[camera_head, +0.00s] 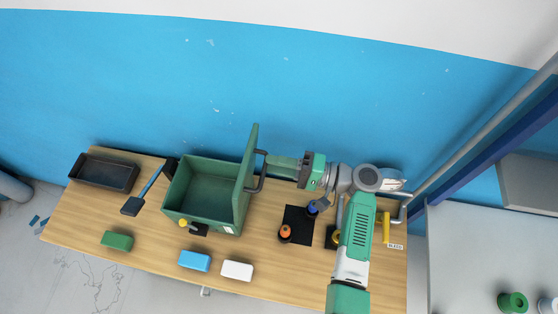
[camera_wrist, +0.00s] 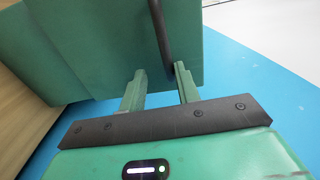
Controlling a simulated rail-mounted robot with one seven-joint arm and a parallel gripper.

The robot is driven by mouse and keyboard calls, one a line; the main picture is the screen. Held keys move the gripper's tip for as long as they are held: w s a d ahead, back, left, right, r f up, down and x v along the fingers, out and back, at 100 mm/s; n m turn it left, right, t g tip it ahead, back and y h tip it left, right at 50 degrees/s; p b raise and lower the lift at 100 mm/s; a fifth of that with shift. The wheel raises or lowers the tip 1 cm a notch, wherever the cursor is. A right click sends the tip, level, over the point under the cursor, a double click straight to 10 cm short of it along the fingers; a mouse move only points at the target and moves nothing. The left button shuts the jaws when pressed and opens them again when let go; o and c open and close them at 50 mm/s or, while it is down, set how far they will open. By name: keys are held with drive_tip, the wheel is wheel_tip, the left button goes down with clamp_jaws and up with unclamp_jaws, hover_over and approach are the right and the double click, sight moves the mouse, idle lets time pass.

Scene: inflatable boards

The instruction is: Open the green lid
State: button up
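The green box (camera_head: 206,193) stands on the wooden table. Its green lid (camera_head: 246,180) stands about upright at the box's right side, and the box interior is exposed. The lid's black handle (camera_head: 262,178) sticks out to the right. My gripper (camera_head: 270,161) reaches in from the right, by the upper part of the handle. In the wrist view, the fingers of my gripper (camera_wrist: 160,88) are apart in front of the green lid (camera_wrist: 95,45). The dark handle (camera_wrist: 162,35) runs down between them, close to the right finger; contact cannot be told.
A black tray (camera_head: 104,174) lies at the far left. Green (camera_head: 117,240), blue (camera_head: 194,261) and white (camera_head: 237,270) blocks lie along the front edge. An orange-topped item (camera_head: 285,232) and a blue item (camera_head: 313,207) stand on a black mat (camera_head: 298,222) below my arm.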

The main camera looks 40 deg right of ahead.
drive_tip(key=shift+o, duration=0.4)
drive_tip(key=shift+a, duration=0.15)
drive_tip(key=shift+r, duration=0.1)
drive_tip(key=b+v, duration=0.1)
drive_tip(key=v, duration=0.6)
drive_tip(key=shift+s+d, duration=0.3)
